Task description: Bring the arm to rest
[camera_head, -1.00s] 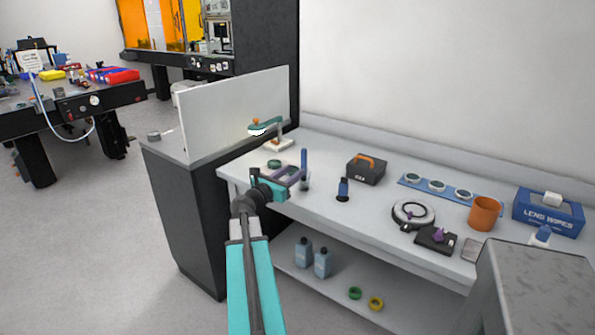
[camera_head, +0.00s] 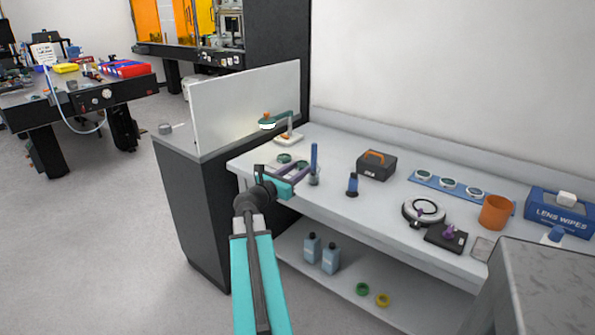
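My teal arm (camera_head: 258,275) reaches up from the bottom of the head view to the left front edge of the white bench (camera_head: 335,206). My gripper (camera_head: 297,177) is at its end, over the bench's left end. Its purple fingers point right, close to a slim blue-topped upright item (camera_head: 314,163). The fingers are small and partly overlapped, so I cannot tell whether they are open or shut, or whether they touch that item.
A white panel (camera_head: 246,108) rises at left. A grey block (camera_head: 540,290) fills the lower right.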

